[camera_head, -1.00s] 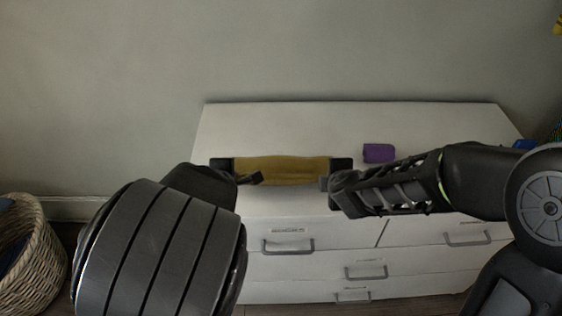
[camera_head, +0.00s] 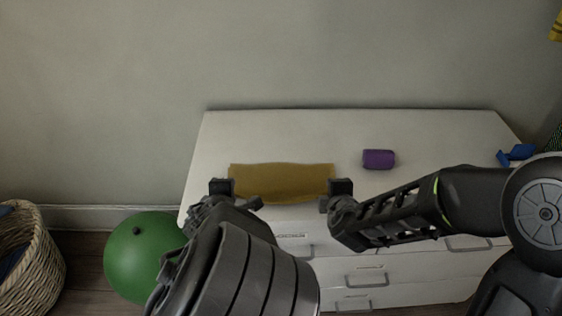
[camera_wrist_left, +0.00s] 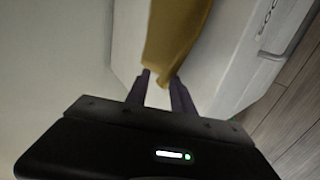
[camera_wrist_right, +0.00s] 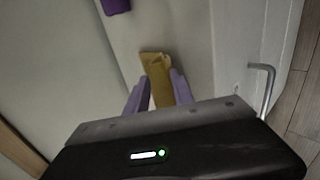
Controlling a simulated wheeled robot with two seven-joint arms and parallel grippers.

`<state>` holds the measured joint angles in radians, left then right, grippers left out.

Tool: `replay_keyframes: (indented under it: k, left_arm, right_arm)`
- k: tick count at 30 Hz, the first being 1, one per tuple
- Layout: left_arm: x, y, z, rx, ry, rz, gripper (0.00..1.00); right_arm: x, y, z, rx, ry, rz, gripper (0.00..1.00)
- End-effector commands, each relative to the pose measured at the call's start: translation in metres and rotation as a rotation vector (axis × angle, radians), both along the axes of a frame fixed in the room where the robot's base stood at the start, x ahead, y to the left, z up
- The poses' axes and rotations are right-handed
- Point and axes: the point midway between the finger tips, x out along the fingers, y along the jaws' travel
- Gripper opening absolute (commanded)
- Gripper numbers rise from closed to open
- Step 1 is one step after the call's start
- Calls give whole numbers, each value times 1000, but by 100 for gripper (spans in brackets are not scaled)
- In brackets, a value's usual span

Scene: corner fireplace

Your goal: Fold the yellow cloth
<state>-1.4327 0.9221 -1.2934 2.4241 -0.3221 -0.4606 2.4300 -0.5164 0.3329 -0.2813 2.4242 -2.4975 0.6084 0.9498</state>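The yellow cloth (camera_head: 282,182) is stretched as a wide band between my two grippers, over the front of the white dresser top. My left gripper (camera_head: 228,188) is at its left end; in the left wrist view the cloth (camera_wrist_left: 175,35) narrows to the fingertips (camera_wrist_left: 161,78), which are closed on it. My right gripper (camera_head: 333,188) is at its right end; in the right wrist view the cloth (camera_wrist_right: 156,68) runs between the purple-tinted fingers (camera_wrist_right: 158,85), which pinch it. I cannot tell whether its middle touches the dresser.
The white dresser (camera_head: 260,130) has drawer handles on its front. A purple object (camera_head: 379,159) lies right of the cloth, and a blue object (camera_head: 515,154) near the right end. A green ball (camera_head: 140,258) and wicker basket (camera_head: 38,262) stand on the floor at left. The dresser's back is clear.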

Motion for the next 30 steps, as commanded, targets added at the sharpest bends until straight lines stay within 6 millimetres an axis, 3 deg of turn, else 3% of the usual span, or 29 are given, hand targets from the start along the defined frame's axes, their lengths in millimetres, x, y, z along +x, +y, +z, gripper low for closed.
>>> replay_keyframes:
  k: [4, 10, 16, 24, 30]
  left_arm:
    - [0, 0, 0, 0, 0, 0, 40]
    - [-2, -1, 8, -3, -3, -1, 40]
    - [-14, -3, 35, -8, -2, -5, 40]
    - [-44, -4, 71, -4, -2, -7, 40]
    - [-59, -1, 89, 0, -1, -4, 40]
  right_arm:
    - [0, 0, 0, 0, 0, 0, 40]
    - [-2, 0, 7, 1, -1, -1, 40]
    - [-13, 0, 36, 4, -5, -1, 40]
    - [-44, 0, 72, 4, -5, 1, 40]
    - [-58, 0, 89, 2, -2, 1, 40]
